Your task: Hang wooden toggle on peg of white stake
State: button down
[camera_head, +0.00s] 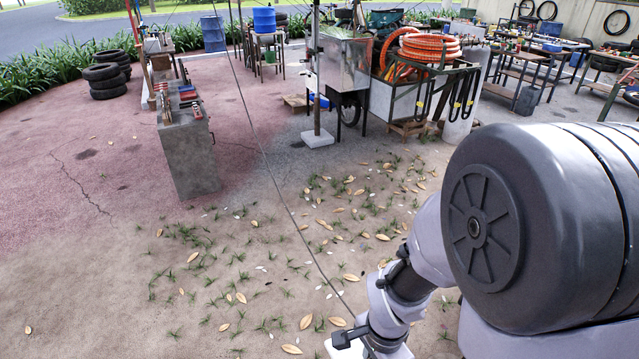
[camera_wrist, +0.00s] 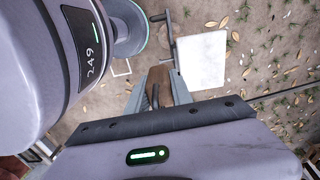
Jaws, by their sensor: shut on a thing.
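The brown wooden toggle (camera_wrist: 180,88) shows in the wrist view at the mouth of my gripper (camera_wrist: 158,90), which is shut on it. Part of the toggle is hidden by the gripper body. A white square block (camera_wrist: 203,58), which looks like part of the white stake, lies just beyond the toggle, with a dark thin rod, perhaps the peg, along its left side. In the head view a white piece (camera_head: 340,347) shows at the bottom edge beside my wrist. I cannot tell whether the toggle touches the peg.
A thin dark line (camera_head: 268,160), like a cord, runs from the top of the head view down to my wrist. A grey block bench (camera_head: 187,155) stands at left. A cart with orange hose (camera_head: 430,46) stands at the back. Sandy ground with leaves between is open.

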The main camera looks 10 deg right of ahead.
jog(key=w, duration=0.2)
jog(key=w+b, duration=0.1)
jog(key=w, duration=0.1)
jog(key=w+a+f+b, duration=0.1)
jog(key=w, duration=0.1)
jog(key=shift+w, duration=0.55)
jog(key=shift+w+a, duration=0.1)
jog(key=shift+w, duration=0.55)
notch_tip(320, 180, down, 3)
jog(key=shift+f+b, duration=0.2)
jog(key=shift+b, duration=0.55)
jog(key=shift+r, duration=0.1)
jog(key=shift+s, duration=0.1)
jog(key=shift+f, duration=0.2)
jog(key=c, duration=1.1)
grip_release()
